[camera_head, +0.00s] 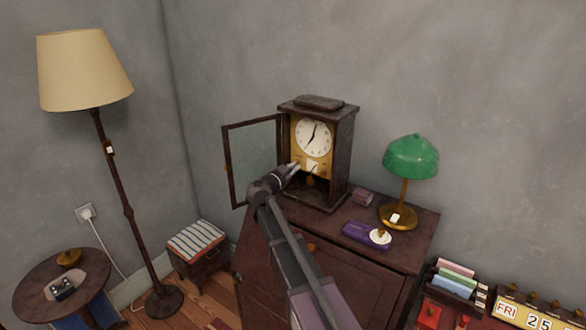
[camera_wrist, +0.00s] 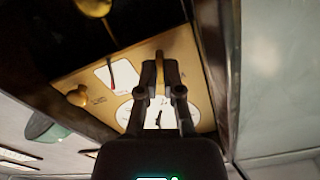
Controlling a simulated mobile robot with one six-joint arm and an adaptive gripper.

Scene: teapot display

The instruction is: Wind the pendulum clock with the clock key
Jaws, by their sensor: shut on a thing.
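The pendulum clock (camera_head: 345,150) stands upright on the dark wooden cabinet, its glass door (camera_head: 253,158) swung open to the left. Its white dial (camera_head: 314,137) sits on a brass plate; the pendulum bob (camera_head: 311,181) hangs below. My gripper (camera_head: 293,168) reaches into the open front, at the lower part of the plate. In the wrist view, where the clock appears upside down, my gripper (camera_wrist: 160,92) is shut on a narrow brass piece, apparently the clock key (camera_wrist: 160,68), close to the plate. Whether the key sits in a winding hole cannot be told.
A brass knob (camera_wrist: 78,95) and a white card (camera_wrist: 118,75) are on the plate beside my gripper. On the cabinet (camera_head: 345,243) stand a green lamp (camera_head: 411,158) and a purple box (camera_head: 362,235) to the right of the clock. A floor lamp (camera_head: 85,70) stands left.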

